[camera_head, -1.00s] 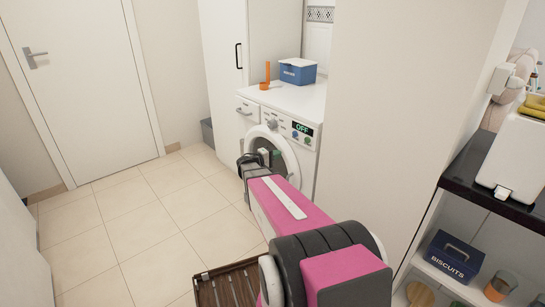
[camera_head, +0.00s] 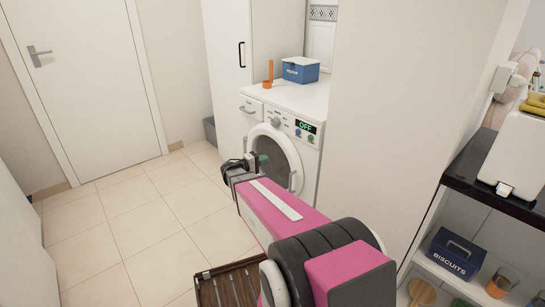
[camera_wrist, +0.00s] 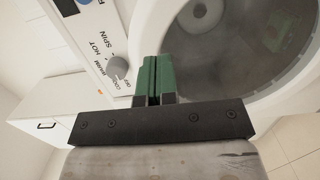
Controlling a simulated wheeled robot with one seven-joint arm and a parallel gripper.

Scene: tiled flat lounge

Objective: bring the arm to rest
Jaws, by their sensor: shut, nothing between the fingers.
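My arm (camera_head: 285,215), pink and grey, reaches forward from the bottom of the head view. My gripper (camera_head: 264,160) is shut and empty, its green fingers in front of the washing machine (camera_head: 310,170). In the wrist view the green fingers (camera_wrist: 155,80) lie together. Behind them are the machine's round door (camera_wrist: 230,45) and its dial (camera_wrist: 117,68). The display (camera_head: 306,127) reads OFF. I cannot tell whether the fingers touch the machine; they look apart from it.
A blue box (camera_head: 300,70) and an orange holder (camera_head: 268,75) stand on the machine. A slatted brown crate (camera_head: 230,284) is on the floor below my arm. Shelves with a biscuits tin (camera_head: 453,254) are at right. The tiled floor (camera_head: 140,225) at left is clear.

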